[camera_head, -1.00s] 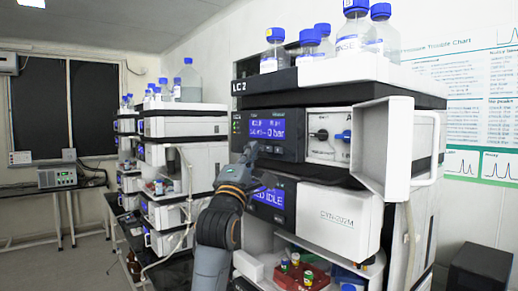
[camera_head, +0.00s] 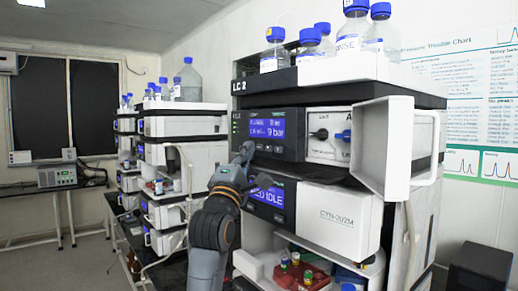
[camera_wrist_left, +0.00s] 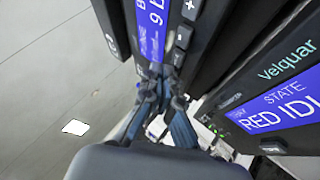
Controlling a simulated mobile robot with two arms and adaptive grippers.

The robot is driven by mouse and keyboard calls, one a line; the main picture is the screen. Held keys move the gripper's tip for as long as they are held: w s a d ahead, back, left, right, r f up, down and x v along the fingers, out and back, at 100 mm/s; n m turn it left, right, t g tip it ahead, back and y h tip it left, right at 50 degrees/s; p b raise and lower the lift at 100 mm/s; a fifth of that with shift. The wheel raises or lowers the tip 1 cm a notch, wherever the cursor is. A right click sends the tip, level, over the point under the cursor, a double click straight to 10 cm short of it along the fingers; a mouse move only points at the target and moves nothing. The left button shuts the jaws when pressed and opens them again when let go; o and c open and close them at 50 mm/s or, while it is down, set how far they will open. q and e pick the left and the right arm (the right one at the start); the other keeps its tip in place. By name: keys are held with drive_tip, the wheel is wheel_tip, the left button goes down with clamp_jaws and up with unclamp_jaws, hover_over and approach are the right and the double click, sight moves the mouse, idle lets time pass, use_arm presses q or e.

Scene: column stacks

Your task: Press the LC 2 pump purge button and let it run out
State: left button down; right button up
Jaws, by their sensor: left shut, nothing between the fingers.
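The LC 2 pump (camera_head: 300,152) is in the right-hand stack, under the LC 2 label. Its blue display (camera_head: 266,130) is lit and reads 9 bar; part of it also shows in the left wrist view (camera_wrist_left: 152,25). A row of dark buttons (camera_wrist_left: 184,38) runs beside the display in the left wrist view. I cannot read which one is the purge button. My left gripper (camera_head: 246,148) is shut and empty, its tips at the lower left of the pump front. In the wrist view the tips (camera_wrist_left: 168,76) are close to the button row; contact is unclear.
The pump's white door (camera_head: 384,148) stands open, sticking out at the right. Below the pump is a module with a display (camera_head: 268,193) reading RED IDLE. Blue-capped bottles (camera_head: 308,46) stand on top. A second stack (camera_head: 180,150) is to the left.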

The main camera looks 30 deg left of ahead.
use_arm(q)
drive_tip(key=shift+s, duration=0.15)
drive_tip(key=shift+s+a, duration=0.3)
drive_tip(key=shift+s, duration=0.45)
drive_tip(key=shift+s+a, duration=0.35)
drive_tip(key=shift+s, duration=0.35)
drive_tip(key=shift+s+a, duration=0.3)
drive_tip(key=shift+s, duration=0.45)
